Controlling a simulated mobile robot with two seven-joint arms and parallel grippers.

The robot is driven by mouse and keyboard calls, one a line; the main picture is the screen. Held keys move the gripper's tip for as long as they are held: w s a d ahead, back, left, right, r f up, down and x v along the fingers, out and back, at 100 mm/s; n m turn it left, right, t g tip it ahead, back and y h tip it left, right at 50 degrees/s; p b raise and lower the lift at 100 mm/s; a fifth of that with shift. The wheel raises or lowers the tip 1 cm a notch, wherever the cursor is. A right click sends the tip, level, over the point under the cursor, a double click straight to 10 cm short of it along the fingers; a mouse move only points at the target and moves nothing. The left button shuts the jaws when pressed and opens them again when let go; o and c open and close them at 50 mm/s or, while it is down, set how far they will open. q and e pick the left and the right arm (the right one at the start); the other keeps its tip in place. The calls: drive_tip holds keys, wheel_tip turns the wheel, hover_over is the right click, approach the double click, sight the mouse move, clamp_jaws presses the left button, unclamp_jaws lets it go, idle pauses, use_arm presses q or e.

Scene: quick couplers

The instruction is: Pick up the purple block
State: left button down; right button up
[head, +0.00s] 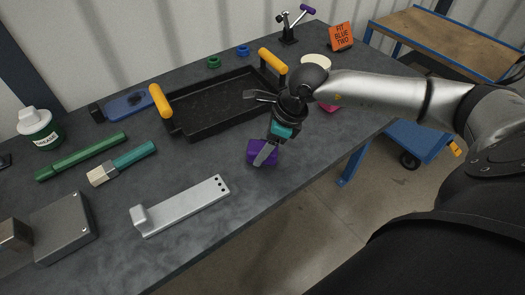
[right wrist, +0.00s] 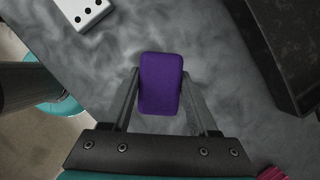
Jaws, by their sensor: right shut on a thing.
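The purple block (head: 256,149) is near the front edge of the dark table in the head view. It also fills the space between the fingers in the right wrist view (right wrist: 161,83). My right gripper (head: 265,155) reaches down to the block and is shut on it, one finger along each side in the wrist view (right wrist: 160,100). I cannot tell whether the block touches the table. My left gripper is not in view.
A black tray (head: 180,128) with orange handles stands behind the block. A grey metal bracket (head: 185,208) lies to the front left. A green tube (head: 85,155) and a brush (head: 122,164) lie further left. An orange sign (head: 341,37) stands at the back right.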

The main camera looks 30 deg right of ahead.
sight(262, 146)
clamp_jaws()
drive_tip(key=shift+r, duration=0.15)
